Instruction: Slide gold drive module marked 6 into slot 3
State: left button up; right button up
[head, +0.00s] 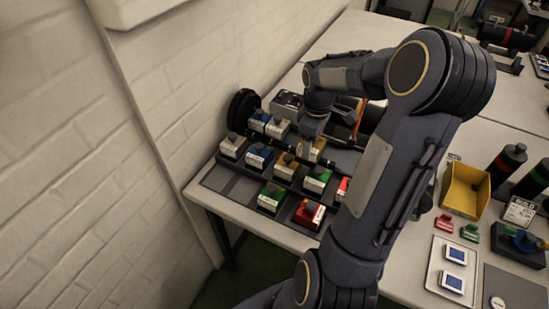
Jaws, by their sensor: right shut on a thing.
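My right gripper (313,128) points down over the module rack, shut on a gold drive module (311,151). The gripper hides part of this module, and its number is too small to read. A second gold module (286,166) sits in the row in front of it, between a blue module (258,156) and a green module (317,180). The slot numbers cannot be read, so I cannot tell which is slot 3. My left gripper is not in view.
A red module (309,214) and another green module (271,197) stand at the front. A white-grey module (233,146) is at the left end near the brick wall (170,90). A yellow bin (465,190) and dark cylinders (507,163) stand right. My right arm hides the table's middle.

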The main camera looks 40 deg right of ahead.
jog(key=s+d, duration=0.4)
jog(key=d, duration=0.4)
jog(key=s+d, duration=0.5)
jog(key=d, duration=0.2)
notch_tip(320, 180, down, 7)
jog(key=b, duration=0.4)
jog(key=shift+w+r, duration=0.1)
jog(key=shift+r, duration=0.1)
jog(key=shift+f+b, duration=0.6)
jog(key=shift+f, duration=0.3)
jog(key=shift+w+a+r+p, duration=0.15)
jog(key=shift+w+a, duration=0.6)
jog(key=shift+w, duration=1.1)
jog(key=shift+w+a+f+p, duration=0.15)
jog(key=shift+w+a, duration=0.6)
jog(key=shift+w, duration=1.05)
jog(key=shift+w+a+r+p, duration=0.15)
jog(key=shift+w+a, duration=0.6)
jog(key=shift+w, duration=1.1)
jog(key=shift+w+a+p, duration=0.35)
jog(key=shift+w+a, duration=0.35)
jog(key=shift+w, duration=1)
jog(key=shift+w+a+p, duration=0.3)
jog(key=shift+w+a, duration=0.4)
jog(key=shift+w, duration=0.95)
jog(key=shift+w+a+p, duration=0.35)
jog(key=shift+w+a, duration=0.35)
jog(key=shift+w, duration=1)
jog(key=o, duration=1.3)
jog(key=shift+c, duration=0.2)
